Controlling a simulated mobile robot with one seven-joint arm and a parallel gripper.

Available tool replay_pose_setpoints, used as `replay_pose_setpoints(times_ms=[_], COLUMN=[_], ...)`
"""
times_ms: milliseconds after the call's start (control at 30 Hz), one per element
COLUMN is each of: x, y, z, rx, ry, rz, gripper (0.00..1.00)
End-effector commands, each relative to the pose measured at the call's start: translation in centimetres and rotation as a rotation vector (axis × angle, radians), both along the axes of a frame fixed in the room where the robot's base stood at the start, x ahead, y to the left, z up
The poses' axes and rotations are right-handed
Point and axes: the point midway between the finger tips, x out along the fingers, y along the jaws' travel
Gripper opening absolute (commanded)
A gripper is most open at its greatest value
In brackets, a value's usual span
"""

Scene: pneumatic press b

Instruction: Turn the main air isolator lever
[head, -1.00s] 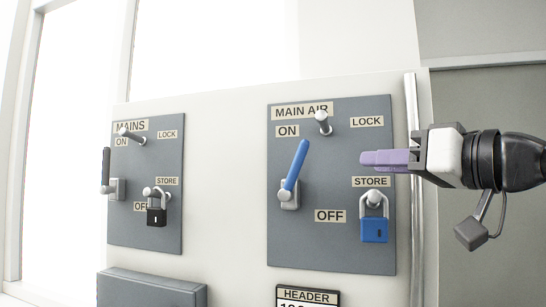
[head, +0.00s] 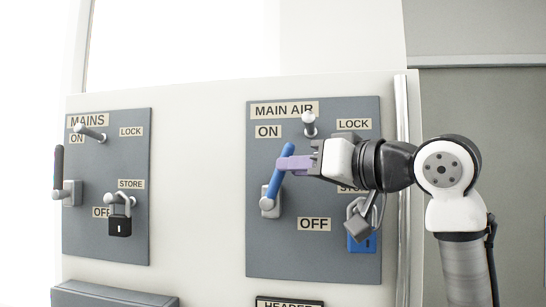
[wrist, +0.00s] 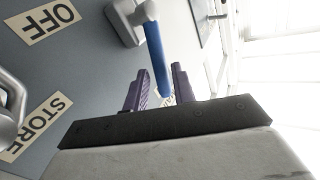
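The blue main air lever (head: 275,183) sits on the grey MAIN AIR panel (head: 262,240) and leans up and slightly right from its pivot, near the ON label (head: 268,131). My gripper (head: 292,163) comes in from the right, and its purple fingers overlap the upper part of the lever. In the wrist view the blue lever (wrist: 155,45) runs down between the two fingers of my gripper (wrist: 160,88). The fingers stand apart on either side of its end, with no clear sign of a firm squeeze.
A peg (head: 309,125) stands above the lever. A blue padlock (head: 362,243) hangs at STORE, partly hidden by my arm. The MAINS panel (head: 130,240) at left has a black lever (head: 58,172) and a black padlock (head: 120,226). The OFF label (head: 314,224) area is clear.

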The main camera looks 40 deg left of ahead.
Motion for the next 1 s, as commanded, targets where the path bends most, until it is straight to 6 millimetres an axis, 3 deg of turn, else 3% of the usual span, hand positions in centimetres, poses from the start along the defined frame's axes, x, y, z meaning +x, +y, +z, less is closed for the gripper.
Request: replay_pose_setpoints(times_ms=[100, 300, 700, 900, 1000], x=[0.0, 0.0, 0.0, 0.0, 0.0], y=[2.4, 4.9, 5.7, 5.6, 5.6], z=[0.3, 0.2, 0.0, 0.0, 0.0], rx=[-0.002, 0.001, 0.001, 0.001, 0.001], ry=[0.001, 0.001, 0.0, 0.0, 0.0], rz=[0.001, 0.001, 0.0, 0.0, 0.0], gripper=[0.26, 0.26, 0.26, 0.01, 0.0])
